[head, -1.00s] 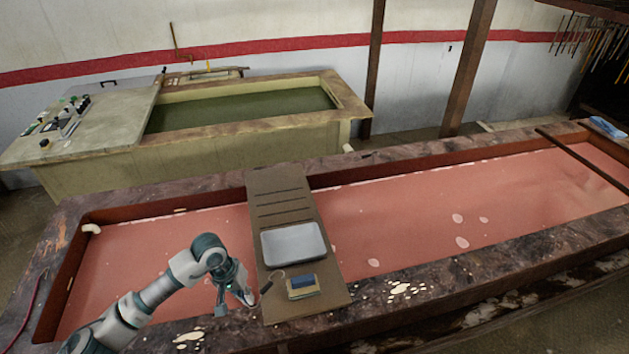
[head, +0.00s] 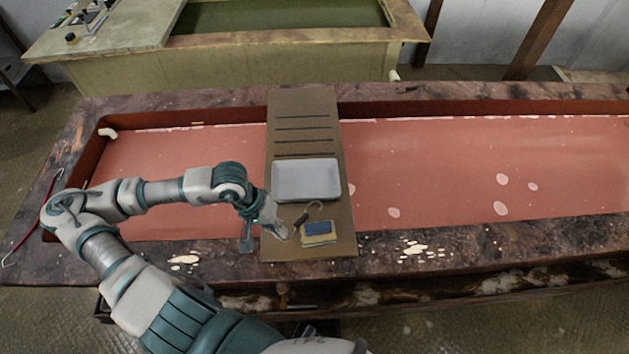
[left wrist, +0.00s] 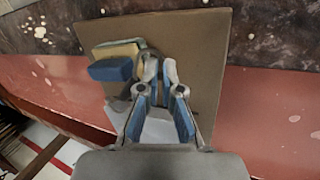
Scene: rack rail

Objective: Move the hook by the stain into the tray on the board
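The small hook (head: 315,207), with a dark handle and a bright curved metal end, is over the brown board (head: 304,113), between the tray and a sponge. My left gripper (head: 286,229) is at the handle and appears shut on it. In the left wrist view the fingers (left wrist: 160,75) are close together over the board; the hook is hard to make out there. The shallow grey tray (head: 306,180) lies empty on the board, just beyond the hook. A cream stain (head: 184,261) marks the front rim, left of the board. My right gripper is not in view.
A blue and yellow sponge (head: 319,234) lies on the board close to my fingers. The board bridges a trough of reddish liquid (head: 440,165). Another pale stain (head: 426,250) is on the rim at right. A long red hooked rod (head: 33,225) lies at the left rim.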

